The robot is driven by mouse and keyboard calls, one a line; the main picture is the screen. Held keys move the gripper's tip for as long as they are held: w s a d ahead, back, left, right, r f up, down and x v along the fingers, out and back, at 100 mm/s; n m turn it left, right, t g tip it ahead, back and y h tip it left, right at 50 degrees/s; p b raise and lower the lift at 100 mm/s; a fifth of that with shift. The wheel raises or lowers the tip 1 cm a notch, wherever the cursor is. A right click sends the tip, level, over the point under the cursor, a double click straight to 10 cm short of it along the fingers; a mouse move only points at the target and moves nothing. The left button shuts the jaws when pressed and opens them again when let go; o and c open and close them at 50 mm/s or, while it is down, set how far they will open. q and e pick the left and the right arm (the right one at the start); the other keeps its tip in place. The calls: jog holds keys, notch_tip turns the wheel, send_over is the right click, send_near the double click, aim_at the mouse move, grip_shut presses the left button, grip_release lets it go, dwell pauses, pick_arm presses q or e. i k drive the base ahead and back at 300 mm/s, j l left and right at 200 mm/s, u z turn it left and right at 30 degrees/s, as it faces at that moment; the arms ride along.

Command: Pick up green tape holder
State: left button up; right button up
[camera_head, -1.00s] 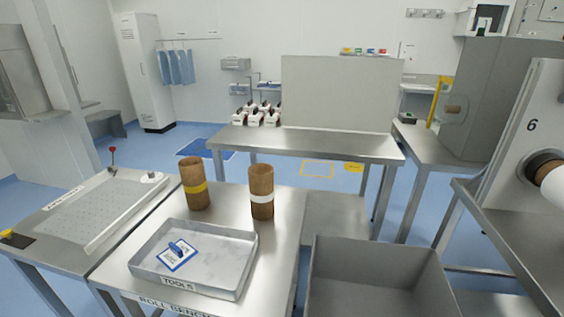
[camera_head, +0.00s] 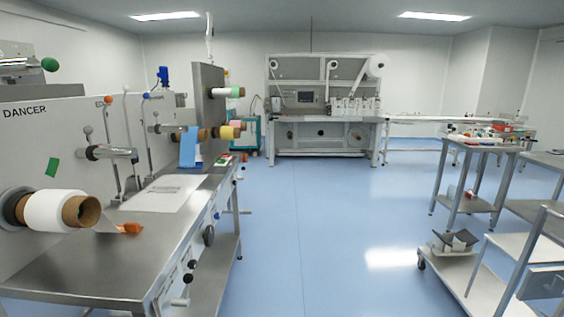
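I cannot pick out a green tape holder for certain. A small item with green and red parts (camera_head: 223,161) lies on the far end of the steel bench at left. A roll with a green band (camera_head: 237,92) sits on a spindle above it. Small coloured items (camera_head: 490,139), too small to make out, lie on the cart at right. Neither of my grippers is in view.
A steel bench (camera_head: 70,262) with the DANCER machine (camera_head: 60,140) fills the left. A large white roll (camera_head: 52,210) juts out there. Carts (camera_head: 460,190) stand at right, a big machine (camera_head: 325,105) at the back. The blue floor (camera_head: 310,230) between is clear.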

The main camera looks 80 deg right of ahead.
aim_at(220, 162)
jog(key=z, duration=2.25)
jog(key=i+l+u, duration=0.1)
jog(key=i+l, duration=0.15)
jog(key=i, duration=0.05)
